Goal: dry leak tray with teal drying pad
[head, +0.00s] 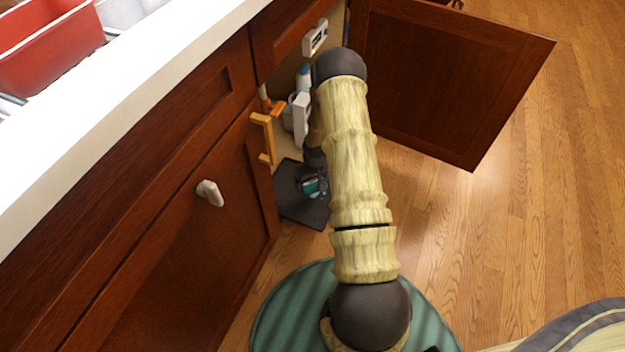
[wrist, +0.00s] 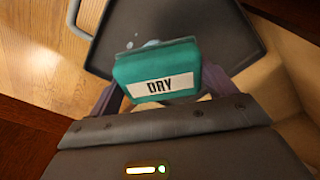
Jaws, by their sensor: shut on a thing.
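The teal drying pad (wrist: 157,68), with a white label reading DRY, is held between the fingers of my gripper (wrist: 158,92) in the wrist view. The pad is over the dark grey leak tray (wrist: 195,22). A pale wet-looking patch (wrist: 150,43) shows at the pad's far edge. In the head view the tray (head: 288,205) lies low at the cabinet opening, and the teal pad (head: 311,187) is over it, partly hidden by my arm. I cannot tell whether the pad touches the tray.
An open cabinet door (head: 440,75) stands to the right of my arm. Bottles (head: 301,108) stand inside the cabinet, near an orange handle (head: 263,138).

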